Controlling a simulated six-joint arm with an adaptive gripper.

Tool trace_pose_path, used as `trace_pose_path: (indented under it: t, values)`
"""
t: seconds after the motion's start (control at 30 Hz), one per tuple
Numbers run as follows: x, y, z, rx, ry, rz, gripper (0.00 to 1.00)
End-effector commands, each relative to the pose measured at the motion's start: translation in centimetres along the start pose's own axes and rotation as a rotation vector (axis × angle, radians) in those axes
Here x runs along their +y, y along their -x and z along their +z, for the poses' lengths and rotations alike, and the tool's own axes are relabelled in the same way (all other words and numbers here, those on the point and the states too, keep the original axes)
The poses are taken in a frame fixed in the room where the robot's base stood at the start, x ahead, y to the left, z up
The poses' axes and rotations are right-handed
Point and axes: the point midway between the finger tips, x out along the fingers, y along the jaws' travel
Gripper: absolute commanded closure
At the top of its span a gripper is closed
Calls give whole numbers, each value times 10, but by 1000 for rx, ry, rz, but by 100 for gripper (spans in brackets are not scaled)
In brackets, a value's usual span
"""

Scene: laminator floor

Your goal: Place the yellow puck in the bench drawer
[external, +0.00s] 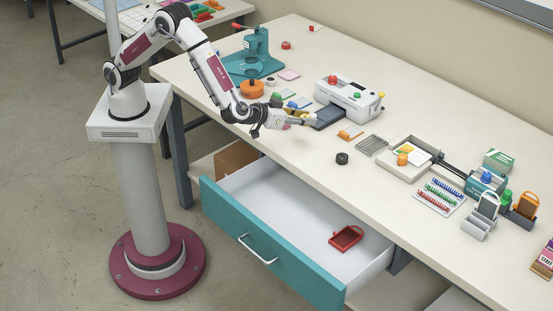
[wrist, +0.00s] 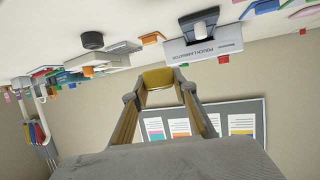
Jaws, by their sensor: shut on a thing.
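My gripper (external: 308,119) is shut on the yellow puck (wrist: 158,78), which sits between the fingertips in the wrist view. In the external view the gripper reaches right over the bench's front part, in front of the laminator, and the puck is small there. The bench drawer (external: 258,253) is pulled out below the bench top, with a teal front and a white inside. A red tray-like item (external: 346,237) lies in its right part; the rest of the drawer floor looks bare. The gripper is above and behind the drawer.
The pouch laminator (external: 350,95) stands behind my gripper; it also shows in the wrist view (wrist: 203,47). A black puck (external: 342,158) lies near the bench's front edge. A teal press (external: 255,55) stands at the back left. Trays and holders fill the right end.

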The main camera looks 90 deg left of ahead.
Motion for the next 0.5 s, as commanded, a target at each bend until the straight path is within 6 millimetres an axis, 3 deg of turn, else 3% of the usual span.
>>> trace_pose_path:
  t: [0.37, 0.5]
  values:
    - [0, 0, -1, 0, 5, -11, 93]
    - [-10, 0, 2, 0, 19, -50, 93]
